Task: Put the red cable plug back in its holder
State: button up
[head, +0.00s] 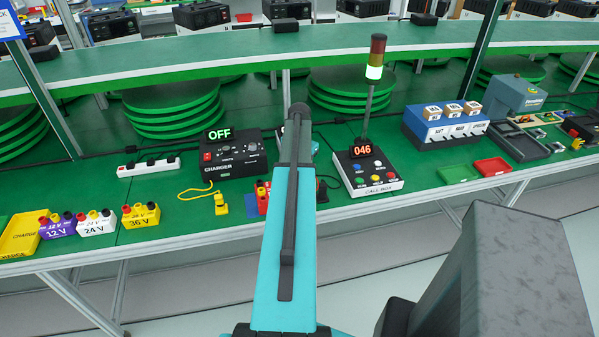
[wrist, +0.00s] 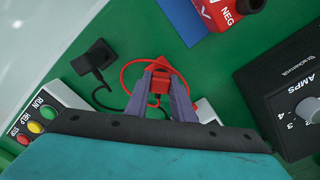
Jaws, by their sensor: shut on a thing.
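The red cable plug (wrist: 159,84) shows in the wrist view between the two purple-grey fingers of my gripper (wrist: 159,74), which is shut on it. Its red cable (wrist: 128,68) loops out to the left over the green bench top. A small black block (wrist: 96,57) stands to the left of the plug, apart from it; I cannot tell for sure whether it is the plug's holder. In the head view my own arm hides the gripper and the plug.
A red block marked NEG (wrist: 226,12) and the charger (wrist: 289,98) lie to the right in the wrist view. The call box (head: 368,172) is right of my arm. A yellow plug (head: 221,206) and several voltage blocks, including a yellow one (head: 141,217), stand left.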

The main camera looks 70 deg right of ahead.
dwell(0.9)
jog(key=o, duration=1.1)
jog(key=shift+r, duration=0.2)
jog(key=shift+r+p, duration=2.25)
jog(key=shift+r, duration=1.3)
jog(key=shift+s, duration=0.1)
